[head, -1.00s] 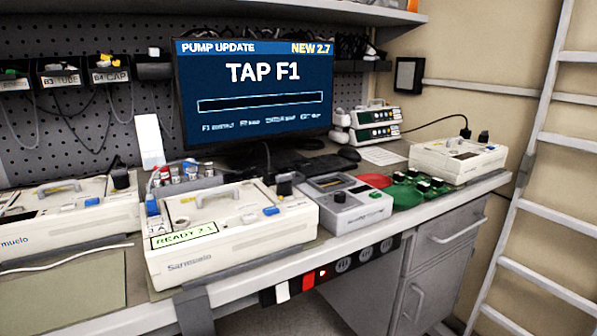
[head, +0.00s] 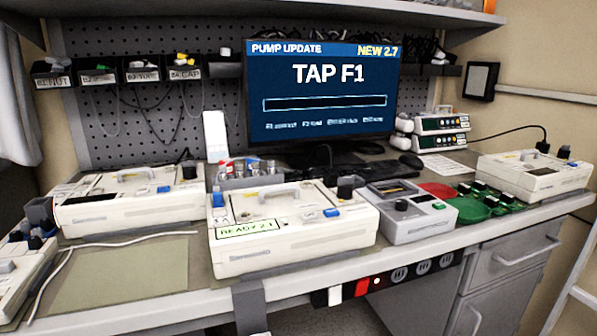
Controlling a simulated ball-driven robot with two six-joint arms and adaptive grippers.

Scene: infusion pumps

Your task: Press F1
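The monitor (head: 322,100) stands at the back of the bench and reads "PUMP UPDATE", "NEW 2.7" and "TAP F1". Below the text is an empty progress bar with a row of small labels under it, too small to read surely. A dark keyboard (head: 372,170) lies in front of the monitor, partly hidden behind the pump; its single keys cannot be made out. A white pump (head: 290,243) with a "READY 2.1" label stands at the front edge of the bench. Neither of my grippers is in view.
A grey box with a knob (head: 420,232) stands right of the labelled pump. Another pump (head: 130,212) stands left and one (head: 533,170) at the far right. Small bottles (head: 240,168) sit behind the labelled pump. A mat (head: 118,272) at front left is mostly clear.

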